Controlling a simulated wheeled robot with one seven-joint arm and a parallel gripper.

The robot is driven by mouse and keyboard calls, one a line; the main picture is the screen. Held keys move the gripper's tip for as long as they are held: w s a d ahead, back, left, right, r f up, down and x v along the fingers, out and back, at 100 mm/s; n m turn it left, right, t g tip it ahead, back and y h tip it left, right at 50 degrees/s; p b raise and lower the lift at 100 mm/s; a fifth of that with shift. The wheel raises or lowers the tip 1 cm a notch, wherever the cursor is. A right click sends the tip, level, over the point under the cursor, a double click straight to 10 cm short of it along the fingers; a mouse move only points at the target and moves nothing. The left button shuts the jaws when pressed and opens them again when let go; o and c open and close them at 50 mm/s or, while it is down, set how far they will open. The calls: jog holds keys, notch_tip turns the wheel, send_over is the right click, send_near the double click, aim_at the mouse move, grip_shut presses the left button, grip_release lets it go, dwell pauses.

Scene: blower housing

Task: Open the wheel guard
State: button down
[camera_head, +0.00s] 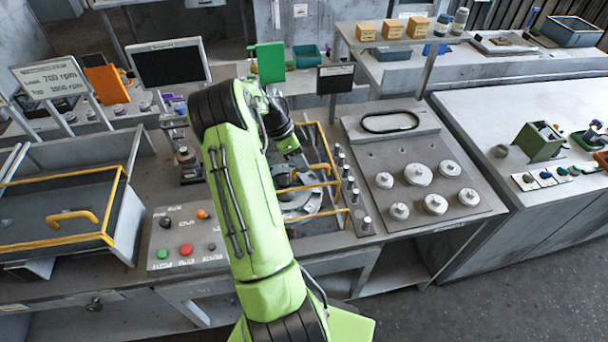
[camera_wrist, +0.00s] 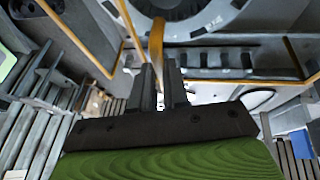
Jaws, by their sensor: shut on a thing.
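The wheel guard (camera_head: 322,150) is a yellow-edged frame at the middle of the bench in the head view, around a grey round wheel part (camera_head: 298,200). Its yellow edges also cross the wrist view (camera_wrist: 82,42), with a round grey part (camera_wrist: 185,8) behind them. My gripper (camera_wrist: 160,72) is shut on a yellow bar, the guard's handle (camera_wrist: 156,45), which runs up from between the fingers. In the head view my green arm reaches over the bench and hides part of the guard; the fingertips are hard to make out there. How far the guard is tilted is unclear.
A yellow-rimmed box with a yellow handle (camera_head: 72,217) stands at left. A button panel (camera_head: 187,235) with red and green buttons is beside my arm. Right of the guard are small posts (camera_head: 345,170) and a plate with several round knobs (camera_head: 420,174). A dark screen (camera_head: 168,64) stands behind.

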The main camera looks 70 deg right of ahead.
jog(key=w+d, duration=0.1)
jog(key=w+d+p, duration=0.1)
jog(key=d, duration=0.1)
jog(key=w+d+p, duration=0.1)
jog(key=d, duration=0.1)
jog(key=shift+d, duration=0.15)
jog(key=shift+r, duration=0.1)
jog(key=c, duration=1.1)
grip_release()
jog(key=p+v, duration=0.1)
jog(key=v, duration=1.1)
jog(key=shift+p, duration=0.35)
